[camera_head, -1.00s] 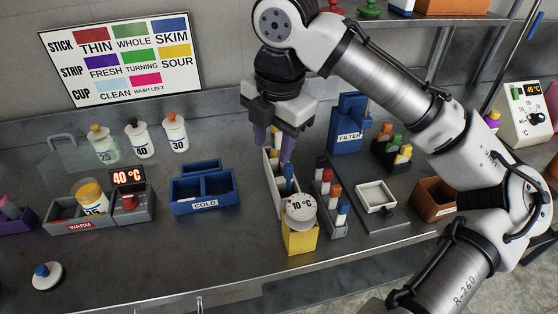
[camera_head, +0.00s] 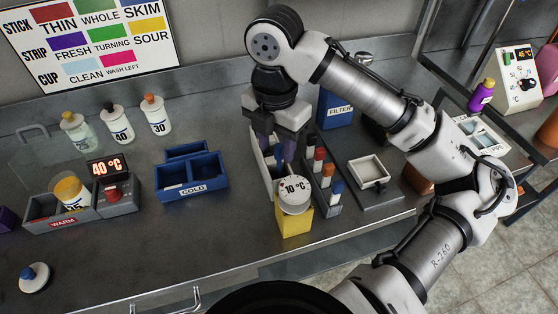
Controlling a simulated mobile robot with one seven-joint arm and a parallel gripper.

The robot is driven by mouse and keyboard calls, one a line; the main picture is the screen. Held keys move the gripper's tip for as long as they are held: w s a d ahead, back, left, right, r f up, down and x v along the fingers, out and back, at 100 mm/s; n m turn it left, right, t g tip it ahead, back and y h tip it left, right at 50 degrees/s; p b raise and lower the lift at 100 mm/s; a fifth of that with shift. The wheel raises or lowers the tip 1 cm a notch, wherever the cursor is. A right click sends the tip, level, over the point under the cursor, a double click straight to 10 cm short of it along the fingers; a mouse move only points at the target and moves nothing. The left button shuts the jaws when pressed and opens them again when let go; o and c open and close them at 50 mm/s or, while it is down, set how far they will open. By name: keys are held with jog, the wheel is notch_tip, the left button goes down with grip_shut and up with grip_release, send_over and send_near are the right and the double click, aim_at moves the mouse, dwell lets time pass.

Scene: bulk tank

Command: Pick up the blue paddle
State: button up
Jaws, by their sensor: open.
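A narrow blue piece, which looks like the blue paddle (camera_head: 281,156), stands upright in a pale, narrow holder (camera_head: 268,172) behind the yellow block with the 10 °C dial. Only its upper part shows. My gripper (camera_head: 276,150) points down over this holder, its fingers open and around or just beside the blue piece. I cannot tell whether the fingers touch it, as the fingers and holder wall hide part of it.
The 10 °C dial (camera_head: 294,192) stands close in front. A rack of colour-capped sticks (camera_head: 326,190) is just right, the blue COLD bin (camera_head: 190,182) left. A white tray (camera_head: 368,172) lies further right.

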aim_at(279, 158)
jog(key=f, duration=0.2)
jog(key=w+f+p, duration=0.1)
jog(key=f, duration=0.1)
jog(key=shift+d+f, duration=0.1)
jog(key=shift+d, duration=0.2)
jog(key=shift+f, duration=0.4)
grip_shut()
